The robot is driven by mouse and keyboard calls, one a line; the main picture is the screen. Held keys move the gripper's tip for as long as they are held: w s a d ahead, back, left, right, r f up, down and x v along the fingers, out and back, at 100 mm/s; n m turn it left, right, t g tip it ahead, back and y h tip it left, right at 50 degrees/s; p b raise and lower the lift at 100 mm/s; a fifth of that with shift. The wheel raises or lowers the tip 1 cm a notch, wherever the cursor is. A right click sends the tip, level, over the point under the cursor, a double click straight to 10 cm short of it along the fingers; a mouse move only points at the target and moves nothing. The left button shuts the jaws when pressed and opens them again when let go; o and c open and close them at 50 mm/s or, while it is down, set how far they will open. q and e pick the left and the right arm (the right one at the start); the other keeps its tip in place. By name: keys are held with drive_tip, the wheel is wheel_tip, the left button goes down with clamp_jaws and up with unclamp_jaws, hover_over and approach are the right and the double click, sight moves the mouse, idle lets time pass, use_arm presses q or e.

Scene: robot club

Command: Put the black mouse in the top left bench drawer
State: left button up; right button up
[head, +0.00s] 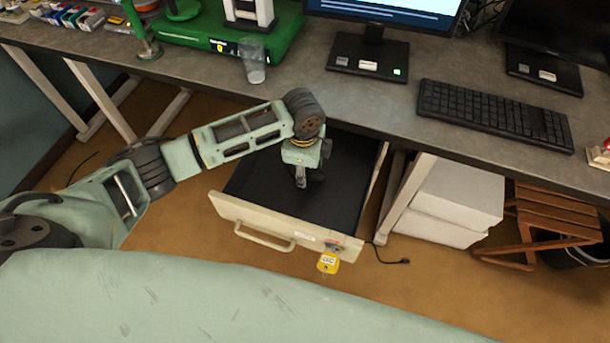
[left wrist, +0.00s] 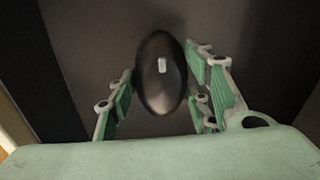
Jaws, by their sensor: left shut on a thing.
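The black mouse (left wrist: 160,72) is between the green-padded fingers of my left gripper (left wrist: 168,92) in the left wrist view. The gripper is shut on its sides. In the head view my left gripper (head: 301,178) points down inside the open bench drawer (head: 262,203), over its dark floor. The mouse is hard to make out there, and I cannot tell whether it touches the drawer floor. The drawer has a cream front with a handle and is pulled out from under the bench. My right gripper is not in view.
A yellow tag with a key (head: 328,262) hangs from the drawer front. The bench top (head: 330,100) holds a clear cup (head: 253,62), a keyboard (head: 492,115) and monitors. White boxes (head: 447,205) and a wooden stool (head: 552,215) stand under the bench at right.

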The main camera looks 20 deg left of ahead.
use_arm(q)
drive_tip(key=shift+f, duration=1.9)
drive_tip(key=shift+f, duration=0.15)
drive_tip(key=o, duration=1.2)
drive_tip(key=shift+r, duration=0.4)
drive_tip(key=r, duration=0.7)
drive_tip(key=s+r, duration=0.1)
drive_tip(key=r, duration=0.3)
drive_tip(key=shift+r, duration=0.3)
